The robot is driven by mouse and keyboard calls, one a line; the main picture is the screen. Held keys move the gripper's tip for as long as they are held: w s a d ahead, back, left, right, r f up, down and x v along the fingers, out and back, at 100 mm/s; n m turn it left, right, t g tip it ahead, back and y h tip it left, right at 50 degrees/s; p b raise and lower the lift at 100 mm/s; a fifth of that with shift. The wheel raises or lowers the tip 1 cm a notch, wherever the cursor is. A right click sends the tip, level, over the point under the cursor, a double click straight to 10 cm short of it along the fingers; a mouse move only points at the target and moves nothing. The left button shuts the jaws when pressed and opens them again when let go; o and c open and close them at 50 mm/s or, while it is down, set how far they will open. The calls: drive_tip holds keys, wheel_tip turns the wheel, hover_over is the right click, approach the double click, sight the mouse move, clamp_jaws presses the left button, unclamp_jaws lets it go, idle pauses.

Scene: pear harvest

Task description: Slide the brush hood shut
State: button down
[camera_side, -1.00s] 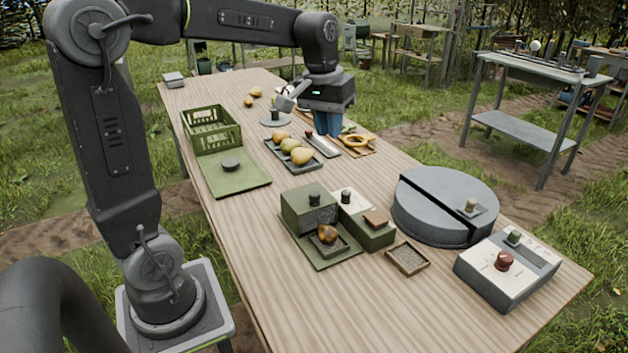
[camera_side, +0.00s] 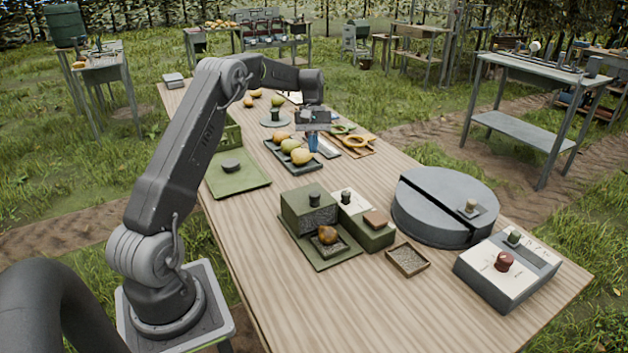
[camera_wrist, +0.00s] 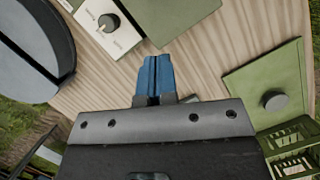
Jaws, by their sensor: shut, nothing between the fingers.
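The brush hood (camera_side: 296,214) looks like a green box with a black knob (camera_side: 314,199) on top, in the middle of the table in the side view. A bristly grey brush face shows at its front. A brown-orange pear (camera_side: 327,235) sits on a small tray in front of it, uncovered. My gripper (camera_side: 313,148) is beyond the hood, above the table near the fruit tray, apart from the hood. Its blue fingers (camera_wrist: 153,78) are shut and empty in the wrist view. A green block (camera_wrist: 170,14) at that view's top is cut off; I cannot tell if it is the hood.
A green housing (camera_side: 376,238) with a white panel adjoins the hood. A grey round drum (camera_side: 440,195) and a control box (camera_side: 508,280) stand to the right. A fruit tray (camera_side: 283,158) and a knobbed green board (camera_side: 236,184) lie behind. Bare wood fills the front left.

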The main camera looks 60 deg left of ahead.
hover_over(313, 189)
wheel_tip(313, 189, down, 7)
drive_tip(key=shift+w+r, duration=0.1)
drive_tip(key=shift+s+d, duration=0.25)
drive_tip(key=shift+d, duration=0.25)
drive_tip(key=shift+s+d, duration=0.25)
drive_tip(key=shift+d, duration=0.25)
drive_tip(key=shift+s+d+f, duration=0.25)
drive_tip(key=shift+s+d, duration=0.15)
drive_tip(key=shift+d, duration=0.35)
drive_tip(key=d, duration=1.2)
drive_tip(key=shift+f, duration=0.1)
